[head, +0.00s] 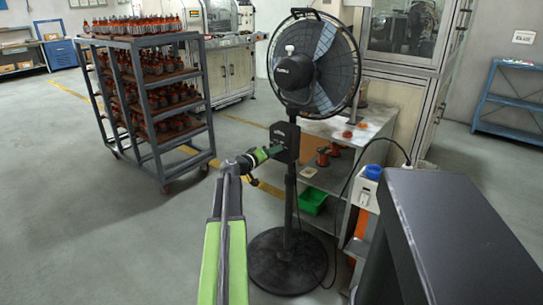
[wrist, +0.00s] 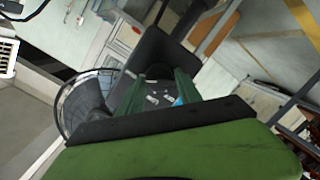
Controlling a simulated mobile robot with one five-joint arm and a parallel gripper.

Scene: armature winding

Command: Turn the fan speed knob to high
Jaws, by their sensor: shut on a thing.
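A black pedestal fan (head: 313,65) stands upright on a round base (head: 287,262). Its dark control box (head: 287,136) sits on the pole below the fan head. My gripper (head: 275,151) reaches the front of this box from the left. In the wrist view, my gripper's two green fingers (wrist: 158,76) point at the box's dark panel (wrist: 168,45), which has small white markings. The dark fan speed knob (wrist: 158,71) lies between the fingertips, and the gripper is shut on it. The knob's setting cannot be read. The fan cage (wrist: 72,112) shows at the left of the wrist view.
A shelf cart (head: 150,95) with several wound parts stands at the left. A workbench (head: 350,130) with a green bin (head: 313,200) below stands behind the fan. A dark surface (head: 450,240) fills the lower right. The floor at the left is clear.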

